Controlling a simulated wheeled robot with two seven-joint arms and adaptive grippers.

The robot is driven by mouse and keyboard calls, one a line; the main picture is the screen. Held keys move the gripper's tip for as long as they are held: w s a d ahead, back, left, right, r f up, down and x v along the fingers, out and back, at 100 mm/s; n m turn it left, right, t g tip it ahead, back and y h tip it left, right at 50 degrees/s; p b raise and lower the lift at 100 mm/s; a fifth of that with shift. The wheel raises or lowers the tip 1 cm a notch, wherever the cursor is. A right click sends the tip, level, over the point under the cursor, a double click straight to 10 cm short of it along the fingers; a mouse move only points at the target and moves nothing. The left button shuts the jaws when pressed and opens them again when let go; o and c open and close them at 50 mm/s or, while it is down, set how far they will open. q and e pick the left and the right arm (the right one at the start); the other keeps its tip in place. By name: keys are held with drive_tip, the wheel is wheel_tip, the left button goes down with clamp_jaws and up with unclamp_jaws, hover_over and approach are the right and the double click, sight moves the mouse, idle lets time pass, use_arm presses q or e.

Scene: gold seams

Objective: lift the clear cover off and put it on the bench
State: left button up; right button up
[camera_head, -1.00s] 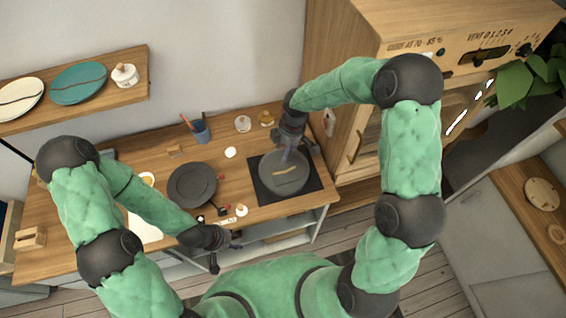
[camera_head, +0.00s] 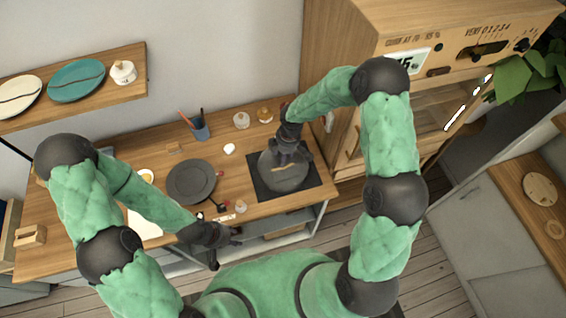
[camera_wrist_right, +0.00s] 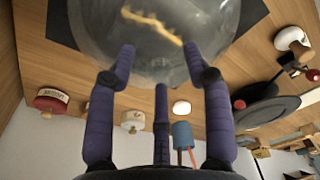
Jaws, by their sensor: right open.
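The clear cover (camera_head: 284,178) is a see-through dome on a dark square mat (camera_head: 318,180) at the right of the bench (camera_head: 110,200). A gold-coloured line shows through it. My right gripper (camera_head: 290,152) is above the cover, pointing down and hiding part of it. In the right wrist view, its fingers (camera_wrist_right: 160,58) are spread open, with the cover (camera_wrist_right: 165,65) just beyond their tips. I cannot tell whether they touch it. My left gripper (camera_head: 228,248) is open and empty, at the bench's front edge.
A dark plate (camera_head: 191,180) lies left of the mat. A blue cup with tools (camera_head: 200,131) and small jars (camera_head: 241,119) stand behind. A wooden oven-like cabinet (camera_head: 420,35) rises at the right. Bench to the left is partly clear.

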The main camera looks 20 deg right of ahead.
clamp_jaws()
drive_tip(key=shift+r, duration=0.15)
